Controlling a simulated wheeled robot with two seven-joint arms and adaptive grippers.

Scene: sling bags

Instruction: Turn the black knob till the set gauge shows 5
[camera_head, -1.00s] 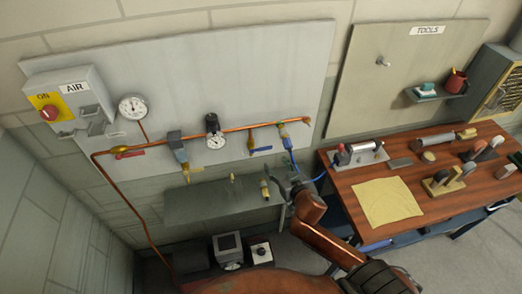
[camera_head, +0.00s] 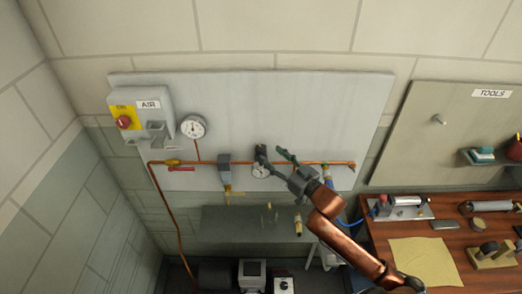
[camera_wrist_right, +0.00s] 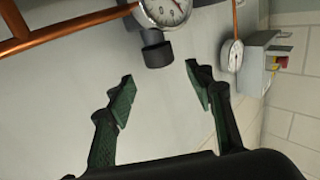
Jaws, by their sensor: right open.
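The black knob (camera_wrist_right: 156,50) is a short dark cylinder next to the round white set gauge (camera_wrist_right: 166,8), which is cut by the top edge of the right wrist view. In the head view the knob (camera_head: 262,152) sits above the set gauge (camera_head: 260,171), partly overlapped by my right gripper (camera_head: 276,160). The gauge's reading is too small to tell. My right gripper (camera_wrist_right: 160,80) is open and empty in the wrist view. The knob lies ahead of the gap between its fingertips, apart from them. My left gripper is not in view.
A copper pipe (camera_head: 205,161) crosses the grey wall panel (camera_head: 325,105). A second gauge (camera_head: 193,127) and an air switch box (camera_head: 150,105) are at left. A grey shelf (camera_head: 235,232) is below; a wooden table (camera_head: 450,225) stands right.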

